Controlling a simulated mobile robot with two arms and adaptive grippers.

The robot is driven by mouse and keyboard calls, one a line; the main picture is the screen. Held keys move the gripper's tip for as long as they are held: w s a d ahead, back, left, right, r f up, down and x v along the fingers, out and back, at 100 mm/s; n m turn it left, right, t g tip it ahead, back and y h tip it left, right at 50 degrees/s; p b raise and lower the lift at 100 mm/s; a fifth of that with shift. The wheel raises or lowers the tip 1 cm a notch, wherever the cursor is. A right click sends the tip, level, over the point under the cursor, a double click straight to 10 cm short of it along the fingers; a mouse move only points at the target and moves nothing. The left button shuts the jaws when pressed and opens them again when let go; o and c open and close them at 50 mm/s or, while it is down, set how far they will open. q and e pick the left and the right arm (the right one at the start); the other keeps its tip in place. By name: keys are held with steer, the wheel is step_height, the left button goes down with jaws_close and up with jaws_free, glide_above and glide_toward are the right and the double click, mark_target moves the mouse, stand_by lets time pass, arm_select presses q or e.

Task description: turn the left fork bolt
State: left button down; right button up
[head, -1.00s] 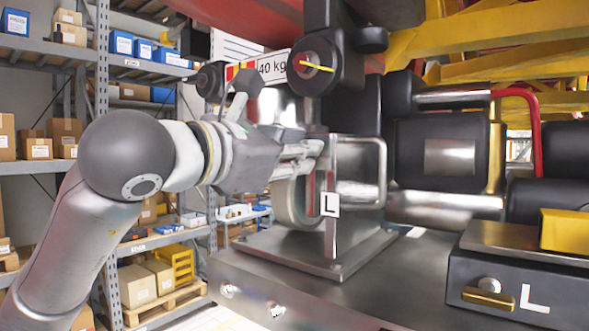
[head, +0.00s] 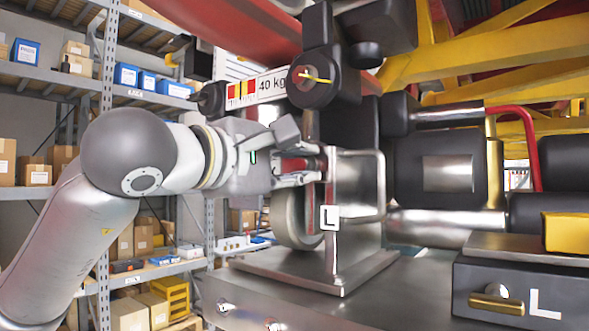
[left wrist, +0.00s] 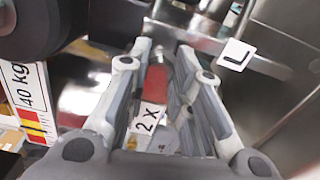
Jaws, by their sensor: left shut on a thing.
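My left gripper (head: 312,166) is at the upper left edge of the metal fork (head: 355,185) that bears the white L plate (head: 330,217). Its fingers are closed around the left fork bolt, a red part with a metal end, also seen between the fingers in the left wrist view (left wrist: 157,82). A white tag reading "2 X" (left wrist: 149,117) sits at the red part. The fingers hide much of the bolt in the head view. The L plate also shows in the left wrist view (left wrist: 236,55). My right gripper is not in view.
A wheel (head: 292,215) sits in the fork below the gripper. A dark round block (head: 312,78) and a "40 kg" sign (head: 268,88) are just above. A black box marked L with a brass handle (head: 497,304) stands at the lower right. Shelves with boxes are behind.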

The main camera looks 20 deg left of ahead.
arm_select(q)
steer(key=m, duration=0.6)
steer(key=shift+f+m, duration=0.15)
steer(key=shift+m, duration=0.15)
steer(key=m, duration=0.4)
steer(key=shift+f, duration=0.1)
steer(key=shift+m, duration=1.1)
steer(key=shift+d+f, duration=0.1)
steer(key=shift+f, duration=0.05)
steer(key=c, duration=1.7)
jaws_free()
steer(key=shift+w, duration=0.1)
steer(key=o, duration=0.4)
steer(key=shift+r, duration=0.2)
steer(key=shift+s, duration=0.25)
